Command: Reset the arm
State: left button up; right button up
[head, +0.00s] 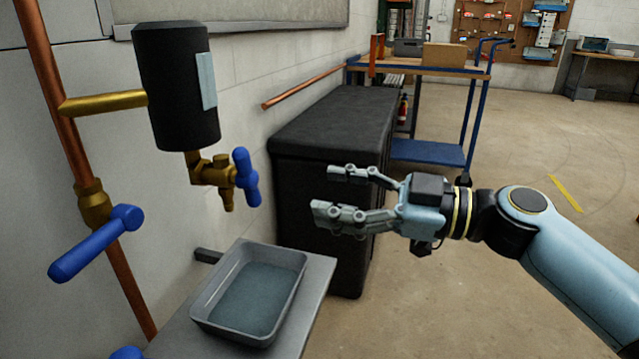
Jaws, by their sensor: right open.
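My right gripper (335,192) reaches in from the right on a light blue arm. Its fingers are apart and nothing is between them. It points left and hangs in the air in front of the black cabinet, to the right of the small blue-handled tap (246,178). The gripper appears apart from the tap. My left gripper does not show in the head view.
A black cylinder (177,85) with a brass pipe sits by the wall. A blue lever valve (95,243) is on the copper pipe (62,110). A grey tray (297,286) stands on a shelf. A black cabinet (335,125) and blue cart (430,152) stand behind. Floor at right is clear.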

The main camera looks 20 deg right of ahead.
jog(key=s+d+f+m+g+h+p, duration=0.1)
jog(key=s+d+f+m+h, duration=0.2)
jog(key=f, duration=0.8)
jog(key=s+d+f+m+g+h+p, duration=0.1)
jog(key=s+f+m+g+h, duration=0.3)
jog(key=f, duration=0.7)
jog(key=s+d+f+t+h+p, duration=0.15)
jog(key=s+f, duration=0.35)
jog(key=f, duration=0.6)
jog(key=s+d+f+m+g+h, duration=0.2)
jog(key=s+f, duration=0.4)
jog(key=s, duration=0.5)
jog(key=s+d+f+m+g+h, duration=0.2)
jog(key=s+f, duration=0.4)
jog(key=s, duration=0.6)
jog(key=s+d+f+m+g+h, duration=0.3)
jog(key=s+f, duration=0.4)
jog(key=s, duration=0.5)
jog(key=shift+s+d+m, duration=0.25)
jog(key=shift+d+m, duration=0.15)
jog(key=shift+d, duration=0.45)
